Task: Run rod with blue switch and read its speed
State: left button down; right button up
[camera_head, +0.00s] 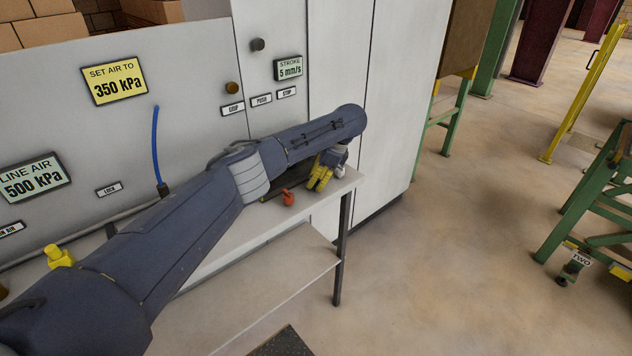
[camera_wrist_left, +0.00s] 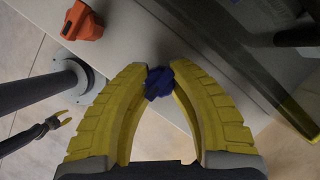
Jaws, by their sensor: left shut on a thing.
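My left gripper (camera_head: 319,179) is over the right end of the bench, partly hidden by its own arm. In the left wrist view its yellow fingers (camera_wrist_left: 158,78) are shut on a small blue switch (camera_wrist_left: 158,85), with the tips at its two sides. The switch is hidden in the head view. A sign on the cabinet reads STROKE 5 mm/s (camera_head: 289,68). I cannot pick out the rod for certain.
An orange-red knob (camera_head: 288,198) stands on the bench (camera_head: 322,190) close to the left gripper; it also shows in the wrist view (camera_wrist_left: 82,22). Signs read SET AIR TO 350 kPa (camera_head: 115,81) and LINE AIR 500 kPa (camera_head: 35,177). A blue hose (camera_head: 155,145) rises behind my arm.

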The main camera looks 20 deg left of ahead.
pick_arm(q)
jog(key=shift+a, duration=0.2)
dwell(0.4)
jog(key=c, duration=1.1)
grip_release()
jog(key=shift+o, duration=0.2)
jog(key=shift+d, duration=0.1)
